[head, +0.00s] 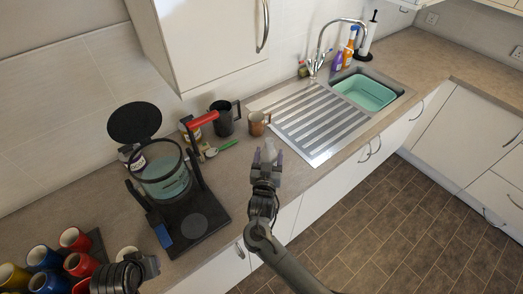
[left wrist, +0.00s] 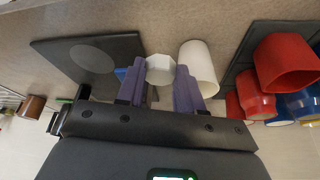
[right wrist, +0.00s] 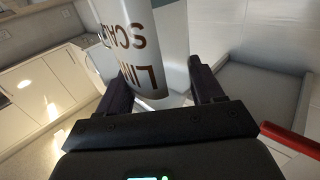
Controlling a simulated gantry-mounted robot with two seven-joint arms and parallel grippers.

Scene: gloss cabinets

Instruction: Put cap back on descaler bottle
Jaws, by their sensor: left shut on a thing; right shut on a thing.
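The descaler bottle (head: 268,150), pale with brown lettering, is in my right gripper (head: 265,172) above the front edge of the counter. The right wrist view shows the bottle (right wrist: 158,45) between the dark fingers (right wrist: 160,88); its lower end is partly hidden. My left gripper (head: 145,266) is low at the left in the head view. In the left wrist view its purple fingers (left wrist: 161,80) are shut on a small white faceted cap (left wrist: 159,68). I cannot make out the cap in the head view.
A white cup (left wrist: 199,62) is close beside the left fingers. Red, blue and yellow mugs (head: 75,238) stand at left. The sink (head: 364,93) is at right.

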